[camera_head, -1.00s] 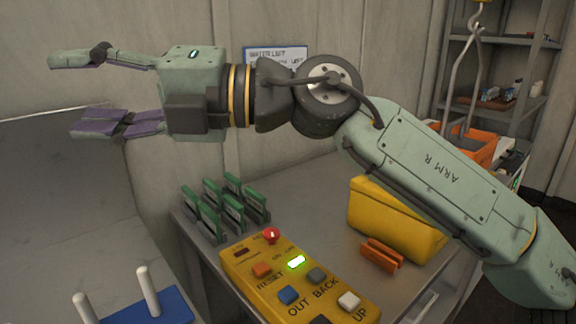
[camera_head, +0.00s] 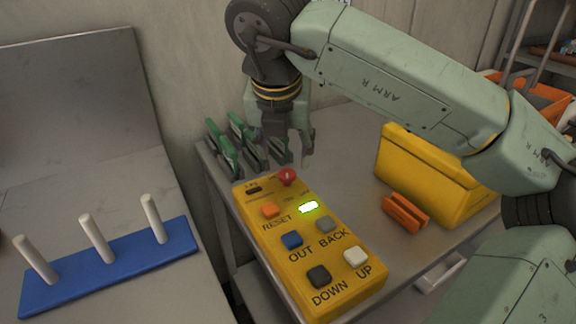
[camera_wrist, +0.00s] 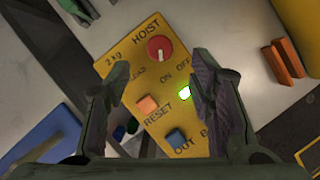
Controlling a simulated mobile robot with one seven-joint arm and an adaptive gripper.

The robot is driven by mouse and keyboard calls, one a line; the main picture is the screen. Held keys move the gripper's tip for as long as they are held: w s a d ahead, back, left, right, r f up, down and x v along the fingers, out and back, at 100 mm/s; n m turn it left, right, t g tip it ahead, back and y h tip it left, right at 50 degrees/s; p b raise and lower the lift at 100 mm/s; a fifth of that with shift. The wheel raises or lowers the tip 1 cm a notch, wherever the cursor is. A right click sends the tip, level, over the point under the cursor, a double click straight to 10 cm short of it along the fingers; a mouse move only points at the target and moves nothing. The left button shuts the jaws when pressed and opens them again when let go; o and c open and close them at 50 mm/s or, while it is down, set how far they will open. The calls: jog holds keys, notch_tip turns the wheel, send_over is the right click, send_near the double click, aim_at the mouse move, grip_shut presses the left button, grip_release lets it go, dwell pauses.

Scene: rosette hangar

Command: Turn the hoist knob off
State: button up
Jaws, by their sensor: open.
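The hoist knob (camera_head: 287,177) is a small round red knob near the far end of the yellow control panel (camera_head: 252,205). In the wrist view the knob (camera_wrist: 160,47) has a pale mark and sits below the word HOIST, with ON and OFF lettering beside it. A green light (camera_head: 308,207) glows on the panel. My gripper (camera_head: 283,150) points down over the panel's far end. In the wrist view my gripper's (camera_wrist: 163,68) fingers are spread apart and empty, with the knob showing between and beyond their tips. The gripper does not appear to touch it.
Several green clips or cards (camera_head: 228,155) stand in a rack just behind the panel. An orange block (camera_head: 405,210) and a yellow box (camera_head: 425,180) are to the right. A blue base (camera_head: 110,265) with white pegs is on the left.

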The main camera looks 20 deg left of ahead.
aim_at(287, 174)
jog(key=p+x, duration=0.1)
jog(key=x, duration=0.5)
jog(key=shift+w+f, duration=0.1)
jog(key=shift+f, duration=0.3)
jog(key=shift+c, duration=0.5)
jog(key=c, duration=1)
